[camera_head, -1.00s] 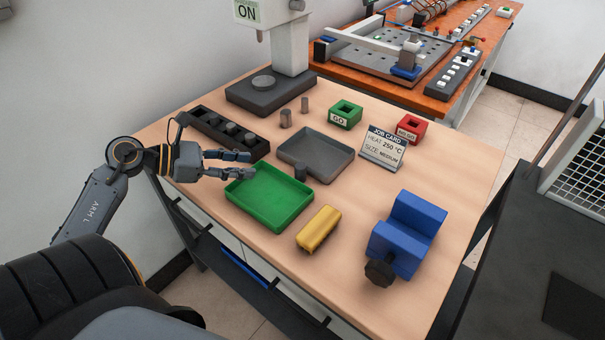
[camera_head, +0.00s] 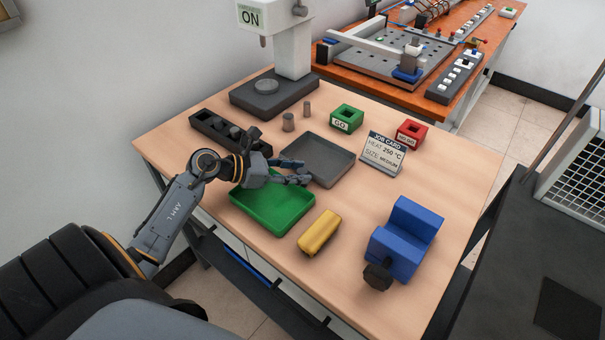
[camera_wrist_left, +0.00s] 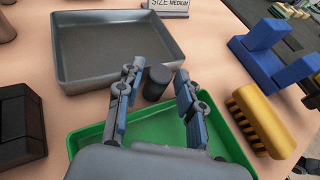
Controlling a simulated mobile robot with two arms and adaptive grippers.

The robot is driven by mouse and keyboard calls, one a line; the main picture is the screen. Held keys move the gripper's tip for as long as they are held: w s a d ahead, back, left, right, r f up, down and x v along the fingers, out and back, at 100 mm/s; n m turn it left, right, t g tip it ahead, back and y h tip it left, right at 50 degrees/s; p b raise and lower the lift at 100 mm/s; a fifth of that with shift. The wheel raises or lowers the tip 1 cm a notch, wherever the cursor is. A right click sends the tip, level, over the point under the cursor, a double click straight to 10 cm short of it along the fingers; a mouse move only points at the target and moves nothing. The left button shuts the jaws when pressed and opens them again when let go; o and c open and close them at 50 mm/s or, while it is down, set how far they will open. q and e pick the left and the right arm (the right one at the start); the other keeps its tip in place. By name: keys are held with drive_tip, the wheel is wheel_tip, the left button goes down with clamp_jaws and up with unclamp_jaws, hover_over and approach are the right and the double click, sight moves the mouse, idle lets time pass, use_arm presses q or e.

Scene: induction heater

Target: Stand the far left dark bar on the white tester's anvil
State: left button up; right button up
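A dark upright bar (camera_wrist_left: 157,82) stands by the far rim of the green tray (camera_wrist_left: 92,137), close to the grey tray. In the wrist view it is between the open fingers of my left gripper (camera_wrist_left: 158,72), with gaps on both sides. Whether its foot is inside the green tray I cannot tell. In the head view my left gripper (camera_head: 298,171) reaches over the green tray (camera_head: 270,215) and mostly hides this bar. The white tester (camera_head: 290,40) stands at the back, with a round anvil (camera_head: 265,86) on its dark base; the anvil top looks bare.
A black rack (camera_head: 205,120) with dark pieces is at the left. Two grey bars (camera_head: 288,122) stand behind the grey tray (camera_head: 318,160).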

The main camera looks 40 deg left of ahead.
use_arm(q)
drive_tip(key=shift+w+d+f, duration=0.1)
drive_tip(key=shift+w+d, duration=0.05)
clamp_jaws()
drive_tip(key=shift+r, duration=0.2)
